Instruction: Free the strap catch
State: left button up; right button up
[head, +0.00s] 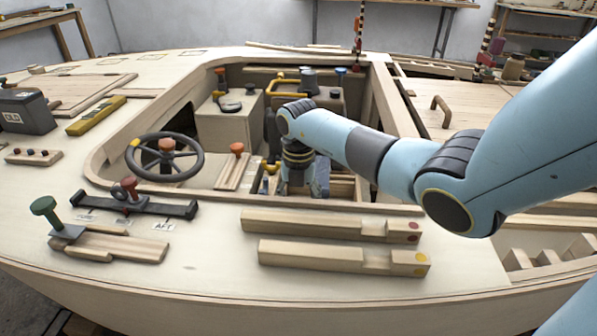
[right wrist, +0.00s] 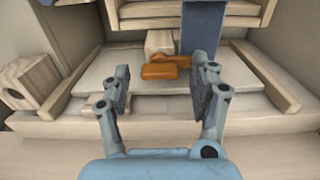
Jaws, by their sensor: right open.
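In the right wrist view an orange catch lever (right wrist: 165,71) lies across the foot of a small wooden block (right wrist: 159,42). A blue strap (right wrist: 203,28) comes down beside the block, on its right. My right gripper (right wrist: 159,78) is open and empty, with one finger left of the orange lever and the other right of it. The fingers appear nearer the camera than the lever; I cannot tell whether they touch it. In the head view my right gripper (head: 300,187) reaches down into the cockpit well, and my arm hides the catch. My left gripper is not in view.
Wooden rails (right wrist: 264,76) flank the catch's pale base board. A block with a dark hole (right wrist: 28,84) stands at left. In the head view, a steering wheel (head: 165,178) is left of my arm and two notched bars (head: 310,222) lie on the front deck.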

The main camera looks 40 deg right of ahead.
jog(key=c, duration=1.2)
jog(key=shift+o, duration=0.2)
